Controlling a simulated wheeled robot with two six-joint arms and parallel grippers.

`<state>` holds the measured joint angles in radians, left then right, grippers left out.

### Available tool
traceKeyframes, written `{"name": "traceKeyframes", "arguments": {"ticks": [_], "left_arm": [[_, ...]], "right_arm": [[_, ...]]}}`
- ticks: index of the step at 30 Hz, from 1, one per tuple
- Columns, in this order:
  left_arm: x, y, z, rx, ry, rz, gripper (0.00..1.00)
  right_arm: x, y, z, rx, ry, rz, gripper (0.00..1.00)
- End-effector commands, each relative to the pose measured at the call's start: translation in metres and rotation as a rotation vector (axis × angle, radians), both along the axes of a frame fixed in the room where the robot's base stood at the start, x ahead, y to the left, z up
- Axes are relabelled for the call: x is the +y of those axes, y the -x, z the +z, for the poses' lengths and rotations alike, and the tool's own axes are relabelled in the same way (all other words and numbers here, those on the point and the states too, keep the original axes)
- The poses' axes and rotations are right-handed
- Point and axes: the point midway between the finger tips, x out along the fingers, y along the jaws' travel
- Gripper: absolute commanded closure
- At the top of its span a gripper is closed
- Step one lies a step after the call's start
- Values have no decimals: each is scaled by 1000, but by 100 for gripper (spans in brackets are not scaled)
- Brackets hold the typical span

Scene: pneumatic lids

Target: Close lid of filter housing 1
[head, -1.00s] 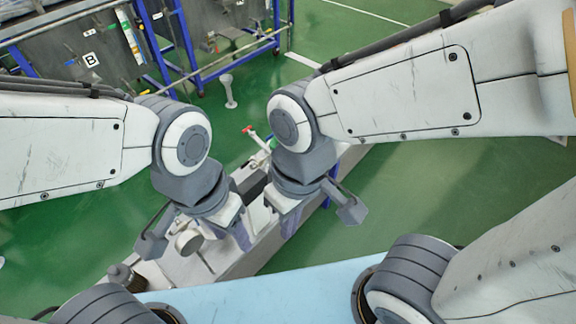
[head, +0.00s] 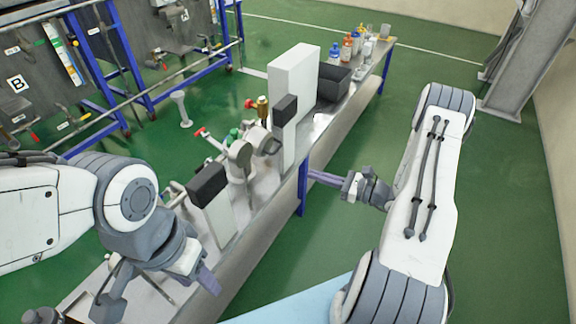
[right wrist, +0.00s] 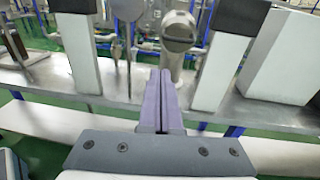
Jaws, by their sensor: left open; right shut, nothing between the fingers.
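A metal fitting with a round grey cap (head: 240,152) stands on the steel bench, between two white upright blocks with black tops. I take it for the filter housing, but no number is readable. In the right wrist view, a metal cylinder with a slotted round end (right wrist: 179,32) stands just beyond my fingertips; whether its lid is open is unclear. My right gripper (head: 314,177) has its purple fingers shut and empty, pointing left toward the bench, apart from the fitting. The shut fingers also show in the right wrist view (right wrist: 161,75). My left gripper (head: 208,280) is open over the bench's near part.
The small block (head: 210,205) and tall block (head: 285,135) flank the fitting. A white box (head: 294,72), a black bin (head: 332,86) and several bottles (head: 346,47) stand farther along the bench (head: 318,128).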

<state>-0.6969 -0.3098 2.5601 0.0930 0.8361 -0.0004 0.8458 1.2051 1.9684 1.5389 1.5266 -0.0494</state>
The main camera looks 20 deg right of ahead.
Motion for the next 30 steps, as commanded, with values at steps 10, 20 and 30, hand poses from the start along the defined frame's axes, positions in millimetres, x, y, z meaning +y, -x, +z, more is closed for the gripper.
{"name": "traceKeyframes", "arguments": {"ticks": [10, 20, 30], "left_arm": [[0, 0, -5, 0, 0, 0, 50], [0, 0, -6, 0, 0, 0, 50], [0, 0, -1, 0, 0, 0, 50]], "right_arm": [[-10, -18, -20, 3, -40, -110, 100], [33, -74, -22, 3, -38, -107, 100], [50, -99, 5, 4, -38, -111, 100]]}}
